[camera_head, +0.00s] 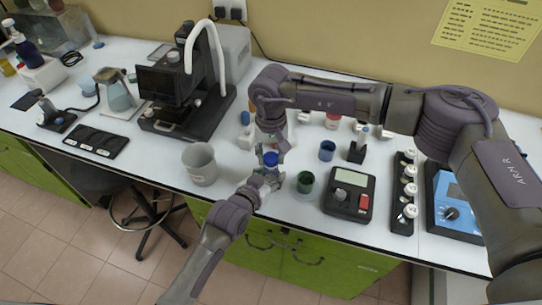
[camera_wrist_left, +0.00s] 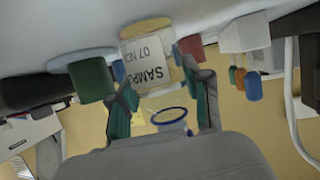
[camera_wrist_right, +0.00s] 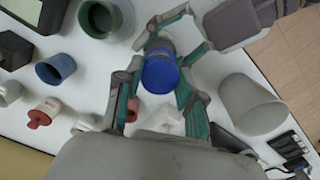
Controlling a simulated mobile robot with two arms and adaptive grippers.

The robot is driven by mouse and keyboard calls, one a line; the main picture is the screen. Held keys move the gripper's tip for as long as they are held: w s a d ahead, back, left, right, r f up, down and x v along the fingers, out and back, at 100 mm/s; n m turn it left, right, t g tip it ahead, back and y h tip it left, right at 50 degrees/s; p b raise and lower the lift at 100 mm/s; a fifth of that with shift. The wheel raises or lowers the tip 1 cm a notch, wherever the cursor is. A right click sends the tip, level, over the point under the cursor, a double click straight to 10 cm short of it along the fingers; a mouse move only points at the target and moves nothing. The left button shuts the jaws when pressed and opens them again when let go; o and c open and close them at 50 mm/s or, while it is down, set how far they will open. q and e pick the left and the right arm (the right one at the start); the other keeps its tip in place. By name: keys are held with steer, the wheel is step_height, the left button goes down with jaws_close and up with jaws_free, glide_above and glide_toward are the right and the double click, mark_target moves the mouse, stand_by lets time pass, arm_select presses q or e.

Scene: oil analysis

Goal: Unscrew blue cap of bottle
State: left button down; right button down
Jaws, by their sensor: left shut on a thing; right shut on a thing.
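The bottle with the blue cap (camera_head: 271,159) stands upright near the table's front edge, between my two grippers. My left gripper (camera_head: 264,180) comes from the front and is shut on the bottle body. In the left wrist view, the bottle's label (camera_wrist_left: 152,68) reads "SAMPLE" between the fingers. My right gripper (camera_head: 272,147) reaches in from above and behind, its fingers around the cap. In the right wrist view, the blue cap (camera_wrist_right: 161,74) lies between the fingers, shut on it. The bottle below is mostly hidden, and the thread between cap and bottle cannot be seen.
A grey beaker (camera_head: 200,164) stands left of the bottle and a green cup (camera_head: 305,182) close on its right. A blue cup (camera_head: 327,150) and a meter with a display (camera_head: 350,193) are farther right. A microscope-like device (camera_head: 180,95) stands back left.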

mark_target(271, 157)
steer(key=shift+r, duration=0.2)
steer(key=shift+r, duration=2)
arm_select(q)
steer(key=shift+c, duration=2.1)
jaws_free()
steer(key=v, duration=1.2)
